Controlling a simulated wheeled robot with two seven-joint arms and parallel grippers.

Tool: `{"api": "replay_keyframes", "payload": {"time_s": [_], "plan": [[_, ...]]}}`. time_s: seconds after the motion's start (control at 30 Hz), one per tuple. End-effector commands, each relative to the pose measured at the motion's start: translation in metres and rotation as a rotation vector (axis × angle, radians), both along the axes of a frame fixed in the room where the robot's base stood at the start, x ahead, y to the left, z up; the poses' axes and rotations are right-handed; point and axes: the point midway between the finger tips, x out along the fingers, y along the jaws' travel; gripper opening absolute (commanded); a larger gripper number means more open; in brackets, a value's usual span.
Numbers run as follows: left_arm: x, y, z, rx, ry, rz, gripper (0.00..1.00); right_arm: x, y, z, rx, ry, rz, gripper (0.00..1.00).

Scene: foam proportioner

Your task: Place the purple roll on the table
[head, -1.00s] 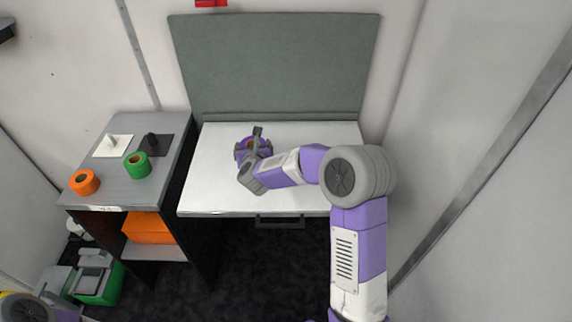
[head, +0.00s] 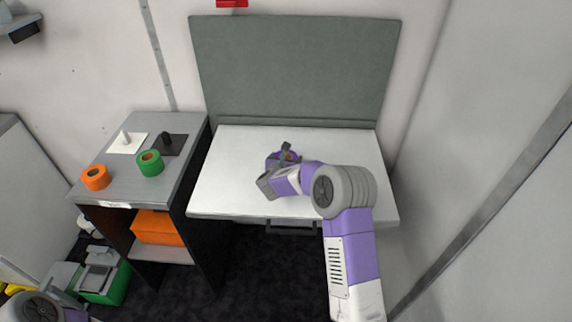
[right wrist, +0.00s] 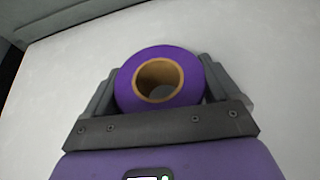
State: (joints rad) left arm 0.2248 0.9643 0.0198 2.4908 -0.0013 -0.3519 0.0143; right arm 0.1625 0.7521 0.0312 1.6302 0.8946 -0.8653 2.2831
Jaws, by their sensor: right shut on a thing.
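The purple roll (head: 274,160) is over the white table (head: 225,190) in the head view, partly hidden by my right gripper (head: 286,154). In the right wrist view the purple roll (right wrist: 128,88) has a brown core, and its open end faces the camera. My right gripper (right wrist: 160,85) is shut on it, with one finger on each side. Pale tabletop shows around the roll and through its core. I cannot tell whether the roll touches the table. My left gripper is out of view; only part of my left arm shows at the lower left.
A grey side cabinet (head: 125,185) stands left of the table. It carries an orange roll (head: 95,178), a green roll (head: 150,163) and two plates with pegs. A grey-green panel (head: 295,70) rises behind the table. The tabletop is otherwise clear.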

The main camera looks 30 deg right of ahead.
Motion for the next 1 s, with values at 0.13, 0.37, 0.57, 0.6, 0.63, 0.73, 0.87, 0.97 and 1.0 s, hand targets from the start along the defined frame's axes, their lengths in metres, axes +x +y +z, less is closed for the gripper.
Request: {"api": "replay_keyframes", "payload": {"time_s": [0.13,0.37,0.57,0.6,0.63,0.73,0.87,0.97,1.0], "plan": [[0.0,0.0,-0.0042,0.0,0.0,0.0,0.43,0.0003,0.0,-0.013,-0.001,-0.002,0.001,0.56],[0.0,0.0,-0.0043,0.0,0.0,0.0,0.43,0.0003,0.0,-0.0121,-0.001,-0.003,0.001,0.56],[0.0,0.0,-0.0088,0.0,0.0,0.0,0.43,0.0001,0.0002,-0.0155,0.0,-0.002,0.001,0.95],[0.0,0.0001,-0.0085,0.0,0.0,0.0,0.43,0.0001,0.0002,-0.0152,0.0,-0.002,0.001,1.0],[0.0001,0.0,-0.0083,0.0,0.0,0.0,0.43,0.0001,0.0001,-0.0151,0.0,-0.002,0.001,1.0],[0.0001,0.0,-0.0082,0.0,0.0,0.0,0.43,0.0001,0.0002,-0.0149,0.0,-0.002,0.001,1.0],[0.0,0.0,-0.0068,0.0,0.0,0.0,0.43,0.0001,0.0002,-0.0139,0.0,-0.001,0.001,1.0],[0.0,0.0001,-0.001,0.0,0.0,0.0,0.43,0.0001,0.0003,-0.0098,0.0,-0.001,0.001,1.0],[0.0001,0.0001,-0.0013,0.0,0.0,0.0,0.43,-0.0028,0.0034,-0.0081,0.0,-0.001,0.002,1.0]]}}
